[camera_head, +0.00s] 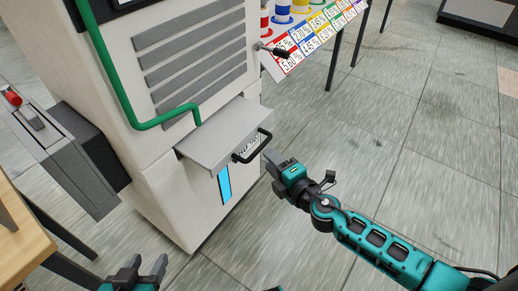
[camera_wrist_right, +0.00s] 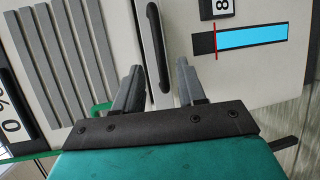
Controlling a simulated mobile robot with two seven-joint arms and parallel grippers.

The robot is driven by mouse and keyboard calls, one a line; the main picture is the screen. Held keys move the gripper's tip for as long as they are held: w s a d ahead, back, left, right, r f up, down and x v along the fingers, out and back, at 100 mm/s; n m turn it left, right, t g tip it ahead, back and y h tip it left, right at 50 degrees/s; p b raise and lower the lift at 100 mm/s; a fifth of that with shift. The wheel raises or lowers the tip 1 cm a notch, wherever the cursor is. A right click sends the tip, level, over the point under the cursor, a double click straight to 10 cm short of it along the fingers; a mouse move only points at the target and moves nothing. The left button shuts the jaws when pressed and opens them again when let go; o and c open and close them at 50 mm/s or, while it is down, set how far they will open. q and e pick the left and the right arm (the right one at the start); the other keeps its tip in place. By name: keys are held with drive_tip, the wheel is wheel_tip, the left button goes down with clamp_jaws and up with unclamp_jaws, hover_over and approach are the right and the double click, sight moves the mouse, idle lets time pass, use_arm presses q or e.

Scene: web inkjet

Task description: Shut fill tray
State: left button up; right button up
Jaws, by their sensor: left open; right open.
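The fill tray (camera_head: 222,132) is a grey, flat-topped drawer that sticks out from the front of the white machine (camera_head: 165,190). Its black bar handle (camera_head: 252,147) is on the front face. My right gripper (camera_head: 277,164) is close in front of the handle, just below and right of it in the head view. In the right wrist view, my open right gripper (camera_wrist_right: 158,78) has the handle (camera_wrist_right: 153,45) lined up between its fingers; I cannot tell whether they touch. My left gripper (camera_head: 143,268) is open and empty at the bottom edge, away from the tray.
A green pipe (camera_head: 120,95) runs down the machine to just above the tray. A cyan level window (camera_head: 224,184) is below it. A grey box with a red knob (camera_head: 12,97) and a wooden table (camera_head: 20,240) stand at the left. The floor at right is clear.

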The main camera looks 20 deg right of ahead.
sight(259, 148)
drive_tip(key=x, duration=0.7)
drive_tip(key=shift+b, duration=0.4)
drive_tip(key=shift+s, duration=0.1)
drive_tip(key=shift+c, duration=0.4)
clamp_jaws()
